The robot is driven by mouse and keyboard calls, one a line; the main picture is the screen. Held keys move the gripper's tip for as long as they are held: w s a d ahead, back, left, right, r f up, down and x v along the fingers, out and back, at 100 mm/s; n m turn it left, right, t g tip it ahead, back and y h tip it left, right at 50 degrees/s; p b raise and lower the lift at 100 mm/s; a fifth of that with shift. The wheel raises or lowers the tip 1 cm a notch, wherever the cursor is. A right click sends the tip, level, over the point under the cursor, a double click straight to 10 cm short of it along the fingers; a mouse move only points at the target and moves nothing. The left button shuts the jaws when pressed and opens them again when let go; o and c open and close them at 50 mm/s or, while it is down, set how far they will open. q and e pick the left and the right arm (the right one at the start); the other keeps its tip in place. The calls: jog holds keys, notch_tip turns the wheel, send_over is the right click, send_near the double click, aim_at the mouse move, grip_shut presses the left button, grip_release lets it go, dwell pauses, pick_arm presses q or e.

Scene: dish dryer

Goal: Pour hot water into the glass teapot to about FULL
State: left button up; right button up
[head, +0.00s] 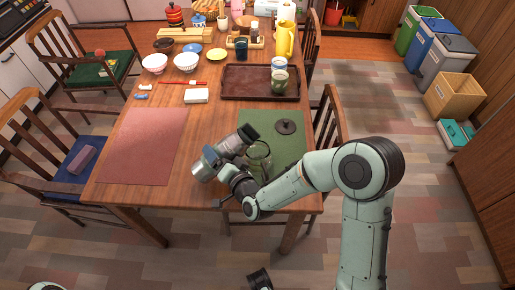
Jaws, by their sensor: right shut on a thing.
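My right gripper (225,164) is shut on a silver bottle (232,146) with a dark top. The bottle is tilted, with its top toward the upper right and its base toward the lower left. The glass teapot (261,156) stands on the green mat (290,148), close to the bottle and partly hidden by my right wrist. Its water level cannot be made out, and no stream shows. A dark round lid (286,126) lies on the mat behind the teapot. A dark part at the bottom edge may belong to my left gripper (259,279); its jaws cannot be made out.
Bowls (186,62) and a white box (196,96) stand farther left. The pink mat (141,146) is bare. Chairs (331,122) flank the table.

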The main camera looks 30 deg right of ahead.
aim_at(224, 154)
jog(key=shift+r, duration=0.25)
jog(key=shift+a+f+m+t+y, duration=0.3)
jog(key=shift+m+t, duration=0.1)
jog(key=shift+m, duration=0.5)
dwell(0.5)
jog(key=shift+r+m+p, duration=0.4)
jog(key=shift+r+m, duration=0.3)
jog(key=shift+r, duration=0.1)
dwell(0.9)
jog(key=shift+d+r+m+t, duration=0.4)
jog(key=shift+d+r+m, duration=0.2)
jog(key=shift+r+m, duration=0.4)
dwell(3.7)
